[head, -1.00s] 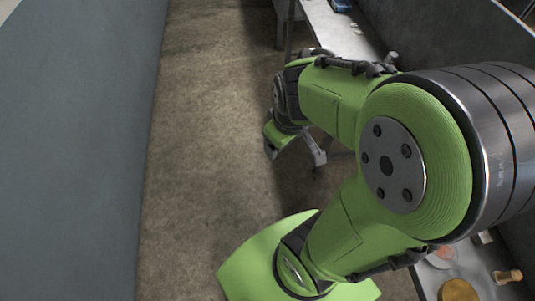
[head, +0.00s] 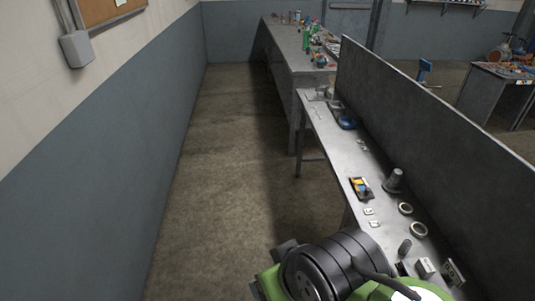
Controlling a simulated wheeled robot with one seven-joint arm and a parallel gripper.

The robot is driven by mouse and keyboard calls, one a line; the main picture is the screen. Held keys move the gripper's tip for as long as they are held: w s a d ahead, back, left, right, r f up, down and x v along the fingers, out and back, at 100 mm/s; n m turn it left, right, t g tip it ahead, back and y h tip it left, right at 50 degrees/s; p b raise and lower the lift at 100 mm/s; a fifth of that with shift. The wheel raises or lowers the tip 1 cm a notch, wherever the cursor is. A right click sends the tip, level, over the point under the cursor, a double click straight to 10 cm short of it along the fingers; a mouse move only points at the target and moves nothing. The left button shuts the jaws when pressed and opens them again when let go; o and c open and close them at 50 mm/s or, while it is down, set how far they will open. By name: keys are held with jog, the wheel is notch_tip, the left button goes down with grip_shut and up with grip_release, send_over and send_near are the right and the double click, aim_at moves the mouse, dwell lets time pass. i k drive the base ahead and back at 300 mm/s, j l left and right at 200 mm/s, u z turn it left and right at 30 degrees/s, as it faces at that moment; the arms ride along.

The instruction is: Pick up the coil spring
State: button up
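I cannot make out a coil spring for sure. A small dark grey upright cylinder (head: 405,247) stands on the narrow grey bench (head: 328,139) at the lower right in the head view; it may be the spring, but it is too small to tell. My gripper is not in view. Only green and black links of my arm show at the bottom edge, and they hide part of the bench's near end.
The bench also holds a flanged grey part (head: 394,181), two rings (head: 405,208), a small tray (head: 361,188) and a blue item (head: 347,123). A grey partition (head: 430,130) runs behind it. A cluttered table (head: 290,66) stands farther off. The left floor is clear.

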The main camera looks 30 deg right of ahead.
aim_at(406, 247)
jog(key=z, duration=2.25)
jog(key=j+u, duration=0.25)
jog(key=j, duration=0.15)
jog(key=i+j+u, duration=0.25)
jog(key=j, duration=0.15)
jog(key=j+u, duration=0.25)
jog(key=j, duration=0.1)
